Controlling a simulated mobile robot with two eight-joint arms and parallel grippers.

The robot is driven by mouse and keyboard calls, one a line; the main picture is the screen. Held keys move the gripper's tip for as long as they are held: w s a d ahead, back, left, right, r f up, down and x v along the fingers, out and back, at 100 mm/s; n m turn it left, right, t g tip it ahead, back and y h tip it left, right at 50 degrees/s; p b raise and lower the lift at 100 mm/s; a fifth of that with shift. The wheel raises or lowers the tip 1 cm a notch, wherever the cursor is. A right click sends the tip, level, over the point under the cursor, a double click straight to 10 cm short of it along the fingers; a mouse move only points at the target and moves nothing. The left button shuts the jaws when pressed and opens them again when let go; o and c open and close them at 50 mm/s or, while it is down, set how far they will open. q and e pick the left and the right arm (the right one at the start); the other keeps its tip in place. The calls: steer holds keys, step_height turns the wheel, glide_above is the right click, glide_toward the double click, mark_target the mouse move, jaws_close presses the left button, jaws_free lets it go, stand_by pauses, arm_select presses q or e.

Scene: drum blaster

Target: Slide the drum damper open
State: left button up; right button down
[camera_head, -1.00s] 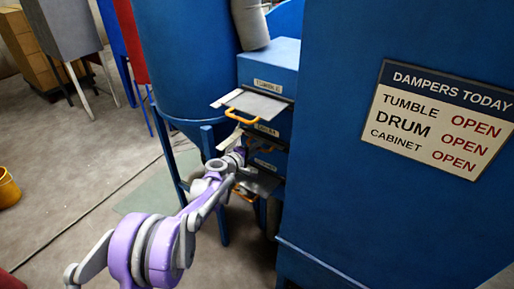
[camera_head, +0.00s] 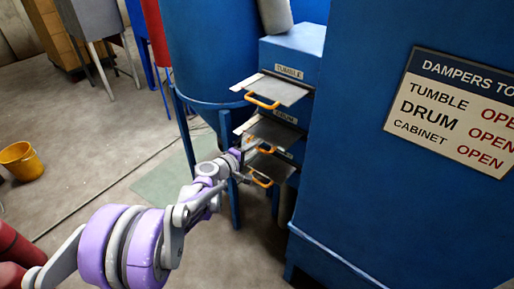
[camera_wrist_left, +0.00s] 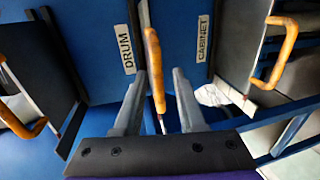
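The drum damper is the middle of three grey slide plates, under the DRUM label. Its plate (camera_head: 274,130) stands out of the blue housing, with an orange handle (camera_head: 266,150) at its front, partly behind my gripper. In the left wrist view the drum handle (camera_wrist_left: 153,62) runs between the two grey fingers. My left gripper (camera_wrist_left: 158,92) is open around it, with a visible gap on each side. It also shows at the damper in the head view (camera_head: 241,155). My right gripper is in neither view.
The tumble damper (camera_head: 280,89) stands out just above and the cabinet damper (camera_head: 272,167) just below, both with orange handles close to my gripper. A sign (camera_head: 455,112) on the blue cabinet reads DRUM OPEN. A yellow bucket (camera_head: 21,161) stands on the floor at left.

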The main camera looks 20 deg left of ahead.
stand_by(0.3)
arm_select(q)
steer(key=v, duration=1)
steer(key=shift+s, duration=0.35)
steer(key=shift+r, duration=0.1)
steer(key=s+d+m+g+p, duration=0.3)
steer(key=s+d+m+g, duration=0.35)
steer(key=s+d, duration=0.55)
steer(key=s+a+m+g+y+p, duration=0.1)
steer(key=s+m+y, duration=0.1)
steer(key=s, duration=0.5)
steer(key=s+a+f+m+g+y+p, duration=0.1)
steer(key=s+m+g+y+p, duration=0.1)
steer(key=s+m, duration=0.3)
steer(key=s+y, duration=0.1)
steer(key=s, duration=0.2)
steer(key=shift+s+a, duration=0.25)
steer(key=shift+f+m, duration=0.1)
steer(key=shift+m, duration=0.15)
